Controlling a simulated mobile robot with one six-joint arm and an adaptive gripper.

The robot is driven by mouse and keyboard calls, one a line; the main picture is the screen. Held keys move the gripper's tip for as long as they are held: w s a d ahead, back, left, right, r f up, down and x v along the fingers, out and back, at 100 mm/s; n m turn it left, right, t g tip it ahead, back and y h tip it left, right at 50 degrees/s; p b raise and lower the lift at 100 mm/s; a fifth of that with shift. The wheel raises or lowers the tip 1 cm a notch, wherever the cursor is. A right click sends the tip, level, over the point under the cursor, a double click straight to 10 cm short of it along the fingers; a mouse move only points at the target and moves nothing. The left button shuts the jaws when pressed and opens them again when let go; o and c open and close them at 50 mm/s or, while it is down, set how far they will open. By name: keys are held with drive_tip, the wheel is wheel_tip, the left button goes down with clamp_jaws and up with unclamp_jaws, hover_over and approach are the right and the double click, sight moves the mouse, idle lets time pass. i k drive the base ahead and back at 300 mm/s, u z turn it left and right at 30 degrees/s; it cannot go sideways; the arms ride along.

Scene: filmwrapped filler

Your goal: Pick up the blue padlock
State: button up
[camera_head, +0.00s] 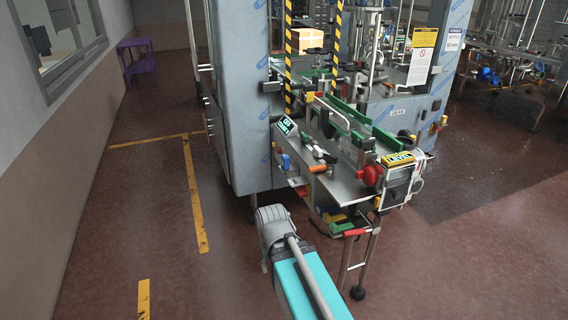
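My arm rises from the bottom middle of the picture, with a turquoise link and a grey joint in front of the machine. No gripper fingers can be made out. The arm's visible part is apart from the blue item, below and left of the machine's front end.
The filling machine (245,105) has a protruding conveyor end with a red knob (371,174), handles and a yellow label (397,159). Its thin metal legs stand close to my arm. A purple table (137,60) stands by the left wall. Floor on the left is clear.

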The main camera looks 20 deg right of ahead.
sight(285, 159)
drive_tip(key=u, duration=0.05)
drive_tip(key=i, duration=0.95)
drive_tip(key=z, duration=0.05)
